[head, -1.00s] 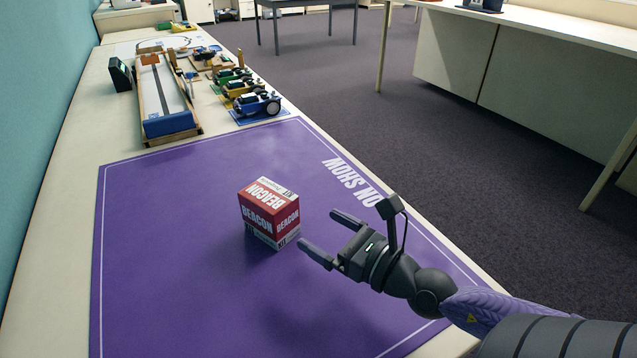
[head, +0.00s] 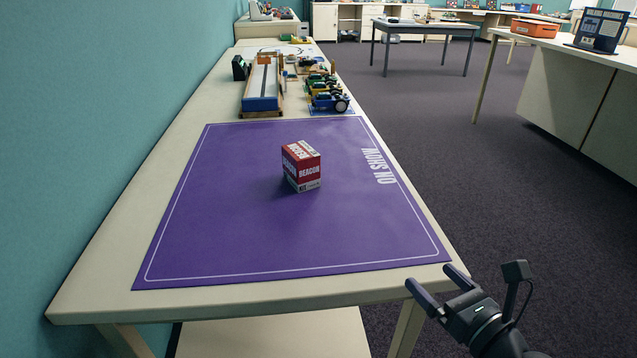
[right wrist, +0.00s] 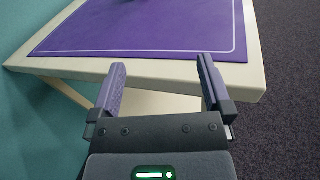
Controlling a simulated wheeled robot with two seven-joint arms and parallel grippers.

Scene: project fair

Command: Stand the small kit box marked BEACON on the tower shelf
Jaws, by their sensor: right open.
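The BEACON kit box (head: 302,166) is a small red and white carton. It stands upright on the purple ON SHOW mat (head: 220,240), near the mat's middle. My right gripper (head: 432,282) is open and empty in the head view, beside the table's near right corner and well apart from the box. In the right wrist view its two fingers (right wrist: 162,78) are spread with nothing between them, facing the mat's near edge; only a dark bit at the top edge may be the box. My left gripper is not in view. I cannot make out a tower shelf.
The long pale table (head: 110,268) runs along a teal wall. Behind the mat are a wooden track (head: 262,88) and several small model cars (head: 328,97). A dark table (head: 425,30) and a pale counter (head: 585,50) stand across open carpet (head: 470,160).

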